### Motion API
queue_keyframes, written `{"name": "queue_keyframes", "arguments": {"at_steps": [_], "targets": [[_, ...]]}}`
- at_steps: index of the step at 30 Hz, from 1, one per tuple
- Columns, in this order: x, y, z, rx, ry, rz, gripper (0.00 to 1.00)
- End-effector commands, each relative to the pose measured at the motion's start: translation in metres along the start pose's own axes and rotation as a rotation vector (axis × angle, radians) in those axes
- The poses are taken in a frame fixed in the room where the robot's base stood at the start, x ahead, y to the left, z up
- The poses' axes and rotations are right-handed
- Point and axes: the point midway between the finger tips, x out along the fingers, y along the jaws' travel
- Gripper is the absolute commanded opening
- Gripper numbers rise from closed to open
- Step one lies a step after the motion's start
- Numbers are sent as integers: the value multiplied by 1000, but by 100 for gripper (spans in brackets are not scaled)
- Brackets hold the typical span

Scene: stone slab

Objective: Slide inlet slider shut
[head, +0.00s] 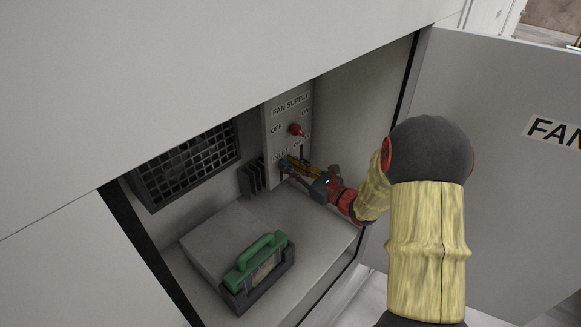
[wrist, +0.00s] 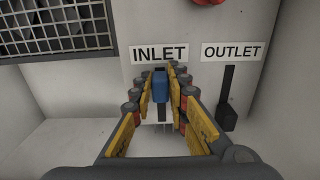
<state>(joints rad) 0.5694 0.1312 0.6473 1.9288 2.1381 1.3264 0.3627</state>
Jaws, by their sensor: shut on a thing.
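The inlet slider has a blue handle (wrist: 160,86) under the INLET label (wrist: 160,54) on the grey fan supply panel (head: 278,133). My gripper (wrist: 161,92) has its yellow fingers on both sides of the blue handle and is shut on it. In the head view my gripper (head: 289,168) reaches to the lower part of the panel and hides the slider there. A dark slot runs below the handle in the wrist view, partly hidden between the fingers.
The black outlet slider (wrist: 228,118) sits low in its slot to the right. A red knob (head: 297,129) is above. A green-handled box (head: 256,264) stands on the cabinet floor. A dark grille (head: 188,165) is left; the open door (head: 500,150) stands right.

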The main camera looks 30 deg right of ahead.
Motion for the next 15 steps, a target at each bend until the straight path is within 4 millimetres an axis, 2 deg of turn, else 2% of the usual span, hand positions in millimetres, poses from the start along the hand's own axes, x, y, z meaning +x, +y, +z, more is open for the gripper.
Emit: {"name": "queue_keyframes", "arguments": {"at_steps": [8,11,15], "targets": [[0,0,-6,1,0,0,0],[0,0,-20,2,0,0,0],[0,0,-48,3,2,-1,0]]}}
